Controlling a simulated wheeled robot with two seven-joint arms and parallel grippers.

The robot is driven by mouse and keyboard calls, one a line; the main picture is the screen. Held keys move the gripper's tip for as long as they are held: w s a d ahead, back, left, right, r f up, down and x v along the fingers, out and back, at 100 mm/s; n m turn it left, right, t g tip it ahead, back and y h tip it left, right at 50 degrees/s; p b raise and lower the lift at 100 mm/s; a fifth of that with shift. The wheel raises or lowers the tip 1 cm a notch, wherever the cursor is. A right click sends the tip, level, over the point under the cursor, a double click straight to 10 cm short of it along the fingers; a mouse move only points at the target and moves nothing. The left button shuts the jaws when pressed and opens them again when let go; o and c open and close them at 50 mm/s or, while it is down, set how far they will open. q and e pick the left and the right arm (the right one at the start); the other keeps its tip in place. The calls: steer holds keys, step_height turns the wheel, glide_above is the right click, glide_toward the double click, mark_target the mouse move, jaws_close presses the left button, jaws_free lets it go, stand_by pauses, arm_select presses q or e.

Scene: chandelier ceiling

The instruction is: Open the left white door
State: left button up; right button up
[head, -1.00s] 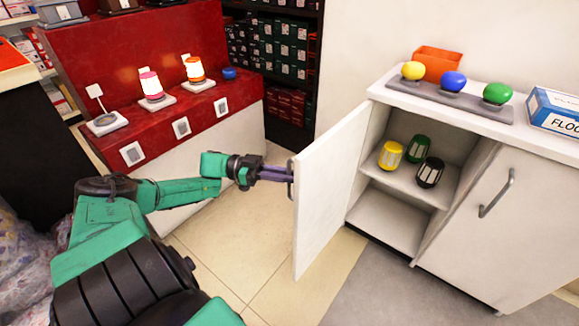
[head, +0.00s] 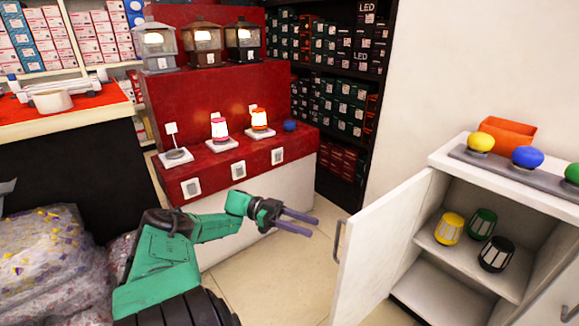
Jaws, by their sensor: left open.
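The left white door (head: 383,250) of the white cabinet (head: 450,158) stands swung well open, with its grey handle (head: 338,241) on its outer face towards my left gripper. My left gripper (head: 315,226) is open and empty, with purple fingers apart, a little to the left of the handle and not touching it. Inside the cabinet, a yellow lantern (head: 450,228), a green lantern (head: 482,223) and a black lantern (head: 496,254) stand on the upper shelf. My right gripper is not in view.
A grey tray (head: 462,155) with yellow, blue and green lamps and an orange box (head: 506,134) are on the cabinet top. A red stepped display (head: 300,140) with lamps stands behind my left arm. Filled clear bags (head: 50,260) lie at left. Tiled floor is open between display and door.

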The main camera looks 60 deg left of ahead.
arm_select(q)
steer(key=b+v, duration=0.2)
steer(key=v, duration=0.4)
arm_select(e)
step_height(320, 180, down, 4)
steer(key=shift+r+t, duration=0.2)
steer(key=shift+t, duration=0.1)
